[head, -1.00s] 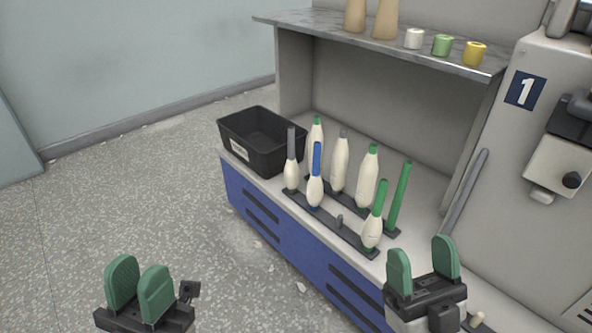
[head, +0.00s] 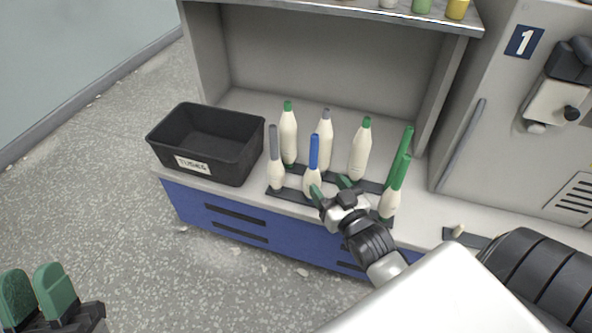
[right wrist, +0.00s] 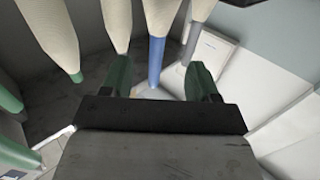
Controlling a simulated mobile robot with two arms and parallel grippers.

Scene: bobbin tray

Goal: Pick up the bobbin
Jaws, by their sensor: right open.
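Cream bobbins with coloured tube ends stand upright in two rows on the bench. In front are a grey-tipped bobbin (head: 276,174), a blue-tipped bobbin (head: 313,181) and a green-tipped one (head: 389,204) at the right. Behind are a green-tipped (head: 288,138), a grey-tipped (head: 325,145) and another green-tipped bobbin (head: 359,155). My right gripper (head: 331,187) is open beside the blue-tipped bobbin. In the right wrist view the blue tube (right wrist: 157,62) appears between the open fingers (right wrist: 158,82); contact cannot be told. My left gripper (head: 33,292) is open and empty, low at the left.
A black labelled bin (head: 240,165) stands left of the bobbins on the bench. A shelf (head: 330,15) overhangs behind them, with several small spools on it. A grey machine cabinet (head: 510,130) marked 1 stands at the right. The floor at left is clear.

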